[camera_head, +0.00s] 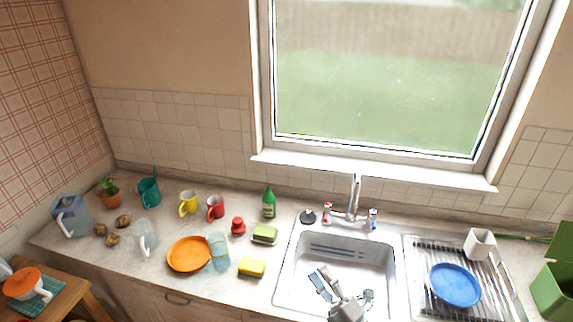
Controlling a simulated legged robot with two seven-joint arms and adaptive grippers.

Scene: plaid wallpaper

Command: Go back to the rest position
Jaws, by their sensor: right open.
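My right gripper (345,291) shows at the bottom of the head view, over the sink basin (345,255). Its fingers are spread apart and I see nothing held between them. Part of the basin floor is hidden behind it. My left gripper is not in view.
A tap (355,200) stands behind the sink. A blue plate (455,285) and a white cup (479,244) are on the drainer (415,270) at right. An orange plate (187,254), glass (218,250), yellow sponge (251,267), green bottle (269,203) and several mugs crowd the left counter.

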